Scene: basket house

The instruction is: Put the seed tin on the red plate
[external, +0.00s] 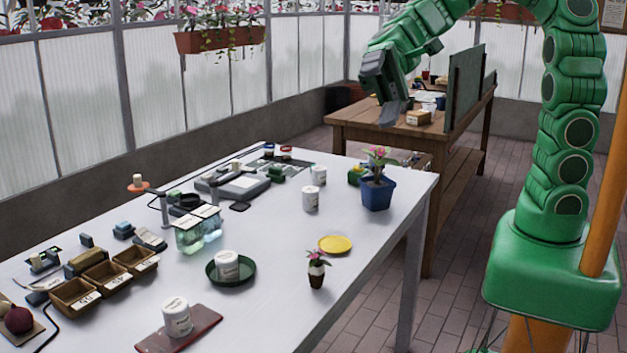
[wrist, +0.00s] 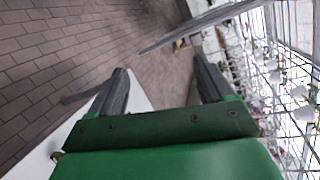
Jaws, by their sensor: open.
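A dark red square plate (external: 205,318) lies at the near edge of the white table, with a white labelled tin (external: 177,316) standing on it. A similar white tin (external: 228,264) stands in a round dark green dish (external: 245,281). Two more white tins, one (external: 311,199) and another (external: 319,175), stand farther back. I cannot read the labels to tell which is the seed tin. My gripper (external: 394,112) is raised beyond the table's far right corner, away from all the tins. In the wrist view my gripper (wrist: 161,68) is open with nothing between its fingers.
A blue pot with a plant (external: 377,193), a yellow disc (external: 335,244) and a small potted plant (external: 316,272) stand at the table's right. Glass jars (external: 198,230) and wooden boxes (external: 75,296) crowd the left. A wooden bench (external: 370,128) stands behind.

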